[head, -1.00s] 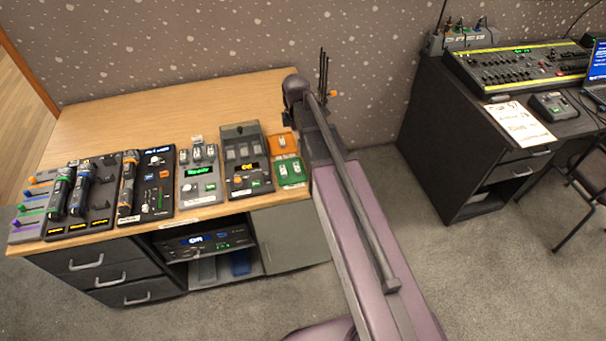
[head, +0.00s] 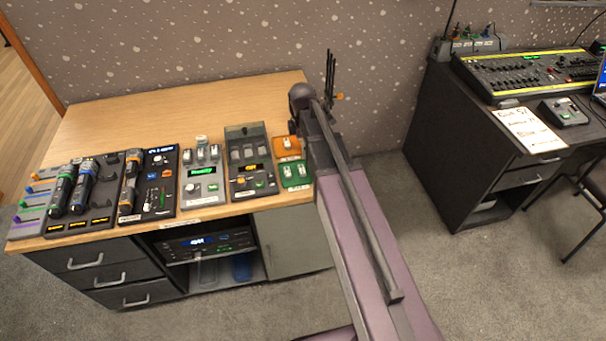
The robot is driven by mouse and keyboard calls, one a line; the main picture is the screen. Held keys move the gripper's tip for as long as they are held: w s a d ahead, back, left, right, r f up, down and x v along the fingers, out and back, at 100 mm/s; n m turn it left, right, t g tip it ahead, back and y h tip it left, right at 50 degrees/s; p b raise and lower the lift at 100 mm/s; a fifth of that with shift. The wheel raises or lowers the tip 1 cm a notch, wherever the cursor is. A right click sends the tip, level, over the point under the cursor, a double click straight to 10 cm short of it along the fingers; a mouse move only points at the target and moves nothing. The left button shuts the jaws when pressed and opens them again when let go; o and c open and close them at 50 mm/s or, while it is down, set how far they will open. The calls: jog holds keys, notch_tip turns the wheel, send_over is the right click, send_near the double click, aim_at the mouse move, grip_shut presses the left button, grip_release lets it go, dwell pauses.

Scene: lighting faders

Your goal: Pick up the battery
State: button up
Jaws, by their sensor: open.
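Several small pale blocks that look like batteries show in the head view. One (head: 287,143) sits in a small orange tray (head: 279,154) at the right end of the wooden desk. A pair (head: 295,170) sits in the green tray (head: 298,184) just in front of it. More pale blocks (head: 202,153) stand in the grey charger (head: 200,190) with a lit green display. I cannot tell which one the task means. My arm reaches up just right of the trays. I cannot make out my gripper; whether anything is held does not show.
Left of the trays stand a dark unit with a raised clear lid (head: 245,132), handheld microphones (head: 82,188) and coloured faders (head: 28,205). The back of the wooden desk (head: 180,110) is clear. A black desk (head: 440,130) with a lighting console (head: 525,75) stands at right.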

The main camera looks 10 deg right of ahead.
jog(key=b, duration=0.5)
send_over(302, 169)
jog(key=shift+w+f, duration=0.15)
jog(key=shift+f, duration=2.65)
jog(key=shift+f, duration=0.15)
notch_tip(302, 169, down, 5)
jog(key=b, duration=0.5)
jog(key=c, duration=1.1)
